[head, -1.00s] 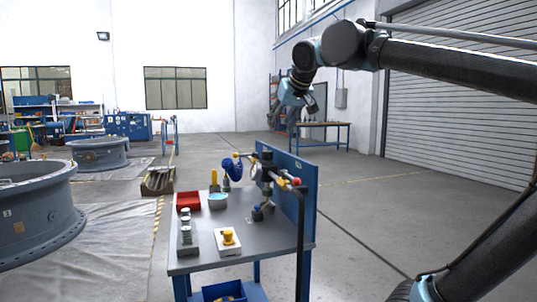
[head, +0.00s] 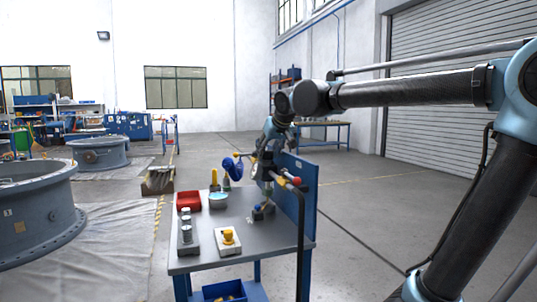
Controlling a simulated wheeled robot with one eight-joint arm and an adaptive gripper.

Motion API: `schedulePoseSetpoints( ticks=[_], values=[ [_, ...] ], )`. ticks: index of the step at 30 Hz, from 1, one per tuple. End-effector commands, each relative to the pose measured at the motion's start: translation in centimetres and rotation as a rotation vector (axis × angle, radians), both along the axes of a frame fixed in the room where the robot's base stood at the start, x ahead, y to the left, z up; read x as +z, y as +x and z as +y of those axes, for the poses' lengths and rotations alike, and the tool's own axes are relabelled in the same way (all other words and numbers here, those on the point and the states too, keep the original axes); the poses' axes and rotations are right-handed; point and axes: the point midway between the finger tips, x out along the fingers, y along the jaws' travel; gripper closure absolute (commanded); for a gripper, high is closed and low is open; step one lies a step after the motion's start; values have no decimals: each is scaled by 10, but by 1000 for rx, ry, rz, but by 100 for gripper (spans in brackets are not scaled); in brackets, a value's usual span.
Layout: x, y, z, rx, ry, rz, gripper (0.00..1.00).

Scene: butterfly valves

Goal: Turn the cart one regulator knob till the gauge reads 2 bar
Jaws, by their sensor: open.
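The cart (head: 275,233) has a grey top and a blue upright back panel (head: 303,205) on its right side. Pipework with a blue part (head: 233,168) stands over the cart's far side, with a red part (head: 295,181) at its near end. My gripper (head: 264,180) is open and points down in front of this pipework, close to the back panel. It overlaps the fittings there, so I cannot tell whether it touches anything. The regulator knob and the gauge face cannot be made out; the gripper and wrist cover that area.
On the cart top are a red bin (head: 188,201), a light blue bowl (head: 218,201), a yellow-topped item (head: 214,178), a yellow knob on a white block (head: 228,238) and grey cylinders on a block (head: 186,236). Large grey valve bodies (head: 35,210) stand at left. Floor right of the cart is clear.

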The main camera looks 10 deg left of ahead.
Motion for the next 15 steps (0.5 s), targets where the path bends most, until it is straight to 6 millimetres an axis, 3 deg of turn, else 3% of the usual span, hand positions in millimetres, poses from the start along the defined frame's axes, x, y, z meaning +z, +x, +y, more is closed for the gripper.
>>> schedulePoseSetpoints(
  ticks=[13, 15],
  values=[
    [-7, 5, 4, 0, 0, 0, 58],
    [-7, 5, 4, 0, 0, 0, 74]
  ],
)
